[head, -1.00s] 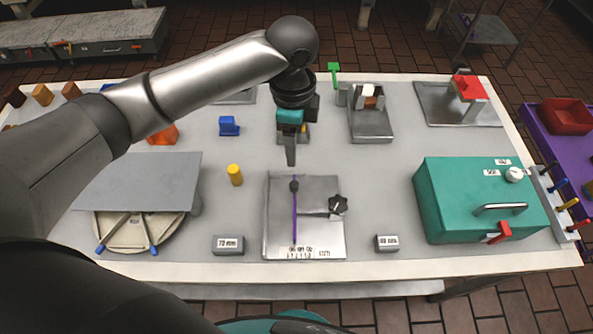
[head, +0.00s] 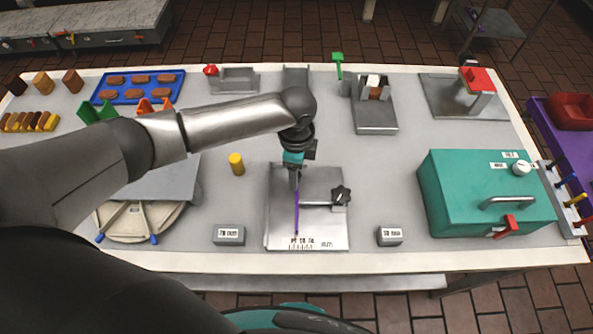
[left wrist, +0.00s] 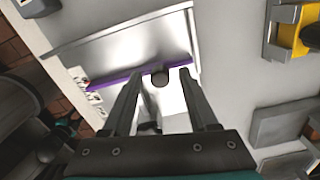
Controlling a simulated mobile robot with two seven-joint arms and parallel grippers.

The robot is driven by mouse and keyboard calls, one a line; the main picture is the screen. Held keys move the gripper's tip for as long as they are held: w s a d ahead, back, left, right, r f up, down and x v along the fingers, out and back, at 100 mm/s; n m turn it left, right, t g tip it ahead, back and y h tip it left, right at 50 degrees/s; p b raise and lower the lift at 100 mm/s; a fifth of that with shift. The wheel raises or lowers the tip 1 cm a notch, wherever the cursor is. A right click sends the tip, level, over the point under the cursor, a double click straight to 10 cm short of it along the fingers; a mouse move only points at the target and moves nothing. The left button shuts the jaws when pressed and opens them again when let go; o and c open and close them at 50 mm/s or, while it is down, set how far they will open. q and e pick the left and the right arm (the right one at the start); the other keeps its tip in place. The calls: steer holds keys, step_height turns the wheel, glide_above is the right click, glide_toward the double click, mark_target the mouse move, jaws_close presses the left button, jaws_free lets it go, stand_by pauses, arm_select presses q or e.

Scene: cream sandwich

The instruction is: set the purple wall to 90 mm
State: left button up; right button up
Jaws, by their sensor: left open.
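The purple wall (head: 297,215) is a thin strip standing on a metal plate (head: 325,232) with a printed mm scale (head: 303,241) at its front edge. The scale's figures are too small to read surely. My left gripper (head: 295,182) is over the wall's far end, hiding the post there. In the left wrist view, the purple wall (left wrist: 120,80) crosses beyond my open fingers (left wrist: 162,92), and a dark round post (left wrist: 160,77) shows between their tips. Contact cannot be told. A black star knob (head: 341,195) is on the plate's right side. My right gripper is not in view.
A label block (head: 229,235) reading about 70 mm stands left of the plate, another (head: 389,236) right. A yellow cylinder (head: 237,164) stands at back left, a teal box (head: 485,195) to the right. The table between the plate and teal box is mostly clear.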

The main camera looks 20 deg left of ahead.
arm_select(q)
steer(key=shift+f, duration=0.2)
jaws_close()
stand_by(0.4)
stand_by(1.0)
